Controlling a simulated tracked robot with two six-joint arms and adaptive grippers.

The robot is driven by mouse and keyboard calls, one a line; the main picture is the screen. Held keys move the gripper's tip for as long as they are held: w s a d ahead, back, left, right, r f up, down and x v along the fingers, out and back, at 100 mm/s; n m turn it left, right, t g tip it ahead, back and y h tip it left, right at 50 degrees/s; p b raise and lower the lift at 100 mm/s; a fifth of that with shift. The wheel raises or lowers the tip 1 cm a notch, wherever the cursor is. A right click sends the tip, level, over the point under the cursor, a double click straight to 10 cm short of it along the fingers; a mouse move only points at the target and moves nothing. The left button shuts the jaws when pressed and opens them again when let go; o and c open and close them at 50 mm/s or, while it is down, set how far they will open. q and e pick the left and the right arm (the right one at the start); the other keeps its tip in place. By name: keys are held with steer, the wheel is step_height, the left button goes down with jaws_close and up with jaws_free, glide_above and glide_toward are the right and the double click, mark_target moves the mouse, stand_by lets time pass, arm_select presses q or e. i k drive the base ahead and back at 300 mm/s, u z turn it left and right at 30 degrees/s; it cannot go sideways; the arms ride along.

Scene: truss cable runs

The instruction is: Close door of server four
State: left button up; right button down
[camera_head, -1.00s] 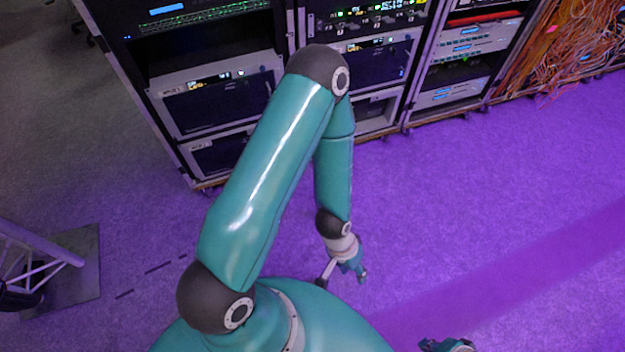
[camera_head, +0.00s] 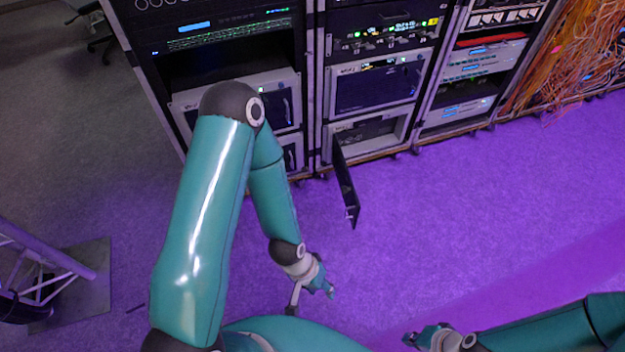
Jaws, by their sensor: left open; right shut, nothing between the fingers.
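An open black door (camera_head: 346,190) swings out from the low bay of the middle rack, hinged at the bay's left side. The bay behind it, a light grey server housing (camera_head: 390,140), stands open to view. I cannot read which server number it bears. My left gripper (camera_head: 328,290) is open and empty, in front of the door and a little to its left, apart from it. My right gripper (camera_head: 412,340) is shut and empty at the bottom edge, well away from the door.
A closed server (camera_head: 375,85) sits above the open bay. The left rack (camera_head: 225,55) and right rack (camera_head: 470,85) flank it. Orange cables (camera_head: 575,50) hang at the far right. A truss stand (camera_head: 75,285) is at the left. The purple floor (camera_head: 460,220) is clear.

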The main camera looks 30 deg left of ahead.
mark_target(353, 203)
steer(key=u, duration=0.65)
steer(key=i, duration=1)
steer(key=u, duration=0.05)
